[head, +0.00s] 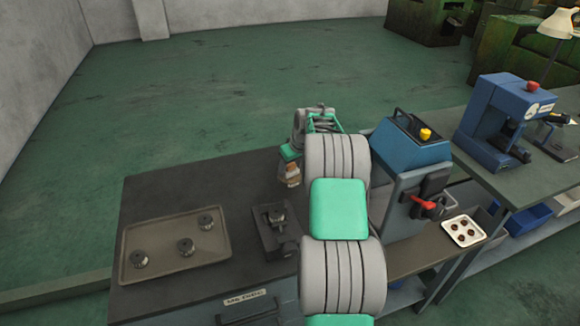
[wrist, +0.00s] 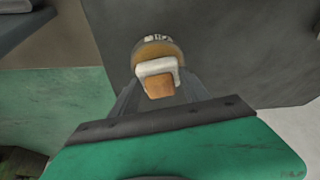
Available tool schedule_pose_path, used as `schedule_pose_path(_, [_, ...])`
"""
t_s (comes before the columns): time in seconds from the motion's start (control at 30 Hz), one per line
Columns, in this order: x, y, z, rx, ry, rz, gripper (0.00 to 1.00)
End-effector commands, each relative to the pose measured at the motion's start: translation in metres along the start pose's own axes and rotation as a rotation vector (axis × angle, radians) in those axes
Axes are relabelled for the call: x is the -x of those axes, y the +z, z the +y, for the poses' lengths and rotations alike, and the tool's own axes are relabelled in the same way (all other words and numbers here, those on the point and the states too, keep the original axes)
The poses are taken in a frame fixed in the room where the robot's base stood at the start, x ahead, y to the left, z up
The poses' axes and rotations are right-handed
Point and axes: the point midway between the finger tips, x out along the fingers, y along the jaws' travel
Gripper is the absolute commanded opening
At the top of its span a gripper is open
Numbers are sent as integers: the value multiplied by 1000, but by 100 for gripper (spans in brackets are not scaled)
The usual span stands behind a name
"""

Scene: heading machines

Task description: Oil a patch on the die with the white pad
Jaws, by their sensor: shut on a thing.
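My gripper (wrist: 160,88) is shut on the white pad (wrist: 152,67), which has an orange-brown block as its grip. In the head view my gripper (head: 290,170) is over the far right part of the dark bench, beyond the die. A round, brass-coloured thing (wrist: 157,47) shows just past the pad in the wrist view; I cannot tell whether they touch. A round metal die (head: 276,216) sits in a dark block holder (head: 268,243) near the bench front, left of my arm. My arm hides part of the bench.
A brown tray (head: 165,272) with three round metal pieces lies on the left of the bench. A blue machine (head: 410,150) with a red lever stands right of my arm. A small white tray (head: 463,231) holds several dark parts. The bench's back left is clear.

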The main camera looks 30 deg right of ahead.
Motion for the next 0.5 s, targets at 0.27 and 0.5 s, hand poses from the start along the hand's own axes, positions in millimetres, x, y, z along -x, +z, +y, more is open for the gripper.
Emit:
schedule_pose_path(0.27, [-4,1,0,0,0,0,21])
schedule_pose_path(0.5, [-6,2,0,0,0,0,21])
